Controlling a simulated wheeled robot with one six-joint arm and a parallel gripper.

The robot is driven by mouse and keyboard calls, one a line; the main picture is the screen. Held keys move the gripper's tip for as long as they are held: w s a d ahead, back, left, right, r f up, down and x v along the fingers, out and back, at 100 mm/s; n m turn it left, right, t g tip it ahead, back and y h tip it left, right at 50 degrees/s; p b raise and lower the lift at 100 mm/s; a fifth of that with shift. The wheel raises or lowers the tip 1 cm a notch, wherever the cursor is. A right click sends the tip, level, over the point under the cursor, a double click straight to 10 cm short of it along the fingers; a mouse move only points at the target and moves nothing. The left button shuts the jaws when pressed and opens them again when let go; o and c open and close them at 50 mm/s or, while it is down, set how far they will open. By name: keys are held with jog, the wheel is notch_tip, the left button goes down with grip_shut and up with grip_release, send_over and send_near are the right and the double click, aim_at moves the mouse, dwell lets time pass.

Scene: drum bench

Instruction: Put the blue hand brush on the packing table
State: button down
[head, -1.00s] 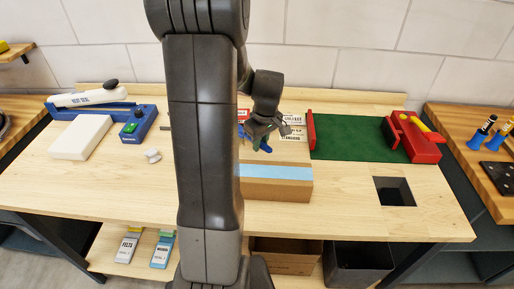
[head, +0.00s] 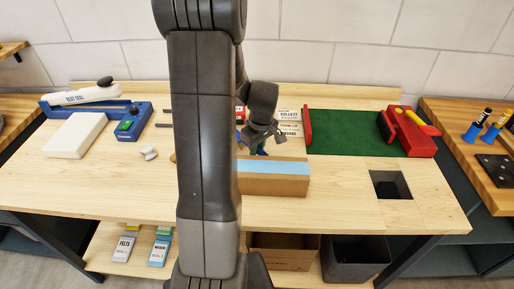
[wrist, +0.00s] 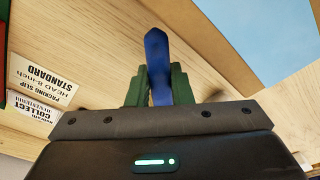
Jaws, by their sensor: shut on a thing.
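The blue hand brush (wrist: 156,60) is held by its handle between the green fingers of my gripper (wrist: 157,85) in the wrist view. In the head view my gripper (head: 262,136) is over the middle of the light wooden table (head: 340,205), behind a cardboard box with a pale blue top (head: 272,177). Only a bit of blue brush (head: 261,150) shows under the fingers there. My arm hides part of that area. I cannot tell whether the brush touches the tabletop.
Printed cards (head: 289,122) lie behind my gripper; they also show at the left in the wrist view (wrist: 45,85). A green mat (head: 345,133) with red ends lies to the right, near a square hole (head: 391,185). A blue sealer (head: 127,122) and white block (head: 74,136) stand left.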

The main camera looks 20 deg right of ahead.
jog(key=c, duration=1.7)
grip_release()
jog(key=shift+s+a+f, duration=0.1)
jog(key=shift+f, duration=0.15)
jog(key=o, duration=0.4)
jog(key=shift+w, duration=0.25)
jog(key=shift+s, duration=0.1)
jog(key=shift+r, duration=0.1)
jog(key=shift+r+p, duration=0.55)
jog(key=shift+p, duration=0.15)
notch_tip(320, 180, up, 12)
jog(key=s+b, duration=0.1)
jog(key=shift+s+d, duration=0.2)
jog(key=shift+d, duration=0.15)
